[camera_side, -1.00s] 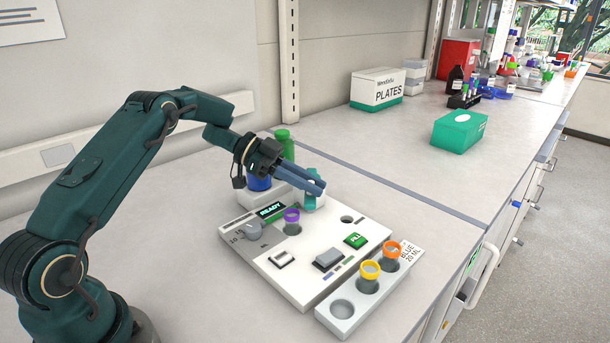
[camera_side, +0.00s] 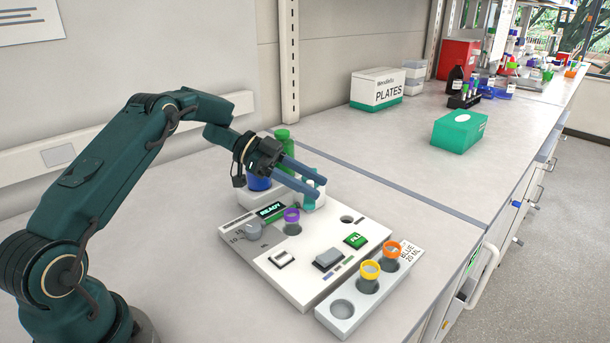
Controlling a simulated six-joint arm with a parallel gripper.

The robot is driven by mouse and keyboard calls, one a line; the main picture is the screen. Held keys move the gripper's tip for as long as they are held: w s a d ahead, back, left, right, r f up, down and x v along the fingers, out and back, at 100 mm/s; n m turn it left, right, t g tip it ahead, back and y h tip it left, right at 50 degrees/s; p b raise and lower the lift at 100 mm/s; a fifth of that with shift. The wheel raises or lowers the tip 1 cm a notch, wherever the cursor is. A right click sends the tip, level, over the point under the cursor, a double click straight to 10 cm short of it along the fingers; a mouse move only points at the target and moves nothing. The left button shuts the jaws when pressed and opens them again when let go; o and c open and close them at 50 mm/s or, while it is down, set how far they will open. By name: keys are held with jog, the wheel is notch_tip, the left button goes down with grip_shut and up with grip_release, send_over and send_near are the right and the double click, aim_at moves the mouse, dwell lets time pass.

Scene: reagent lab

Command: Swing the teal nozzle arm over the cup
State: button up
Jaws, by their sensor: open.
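The teal nozzle arm (camera_side: 309,203) stands at the back of the white dispenser panel, mostly hidden by my fingers. My gripper (camera_side: 321,188) is open, with its two blue-grey fingers apart at the nozzle arm. Teal shows between and below them; I cannot tell whether they touch it. A purple-rimmed cup (camera_side: 292,215) sits in the panel, in front and to the left of the nozzle arm. A yellow-rimmed cup (camera_side: 370,270) and an orange-rimmed cup (camera_side: 392,250) stand in the side rack.
The panel (camera_side: 300,283) carries a READY display (camera_side: 270,211), a grey knob (camera_side: 253,231), a green button (camera_side: 355,240) and an empty hole (camera_side: 347,220). The rack (camera_side: 343,318) has one empty well. Blue and green bottles (camera_side: 284,142) stand behind.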

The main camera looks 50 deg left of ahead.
jog(key=shift+v, duration=2.5)
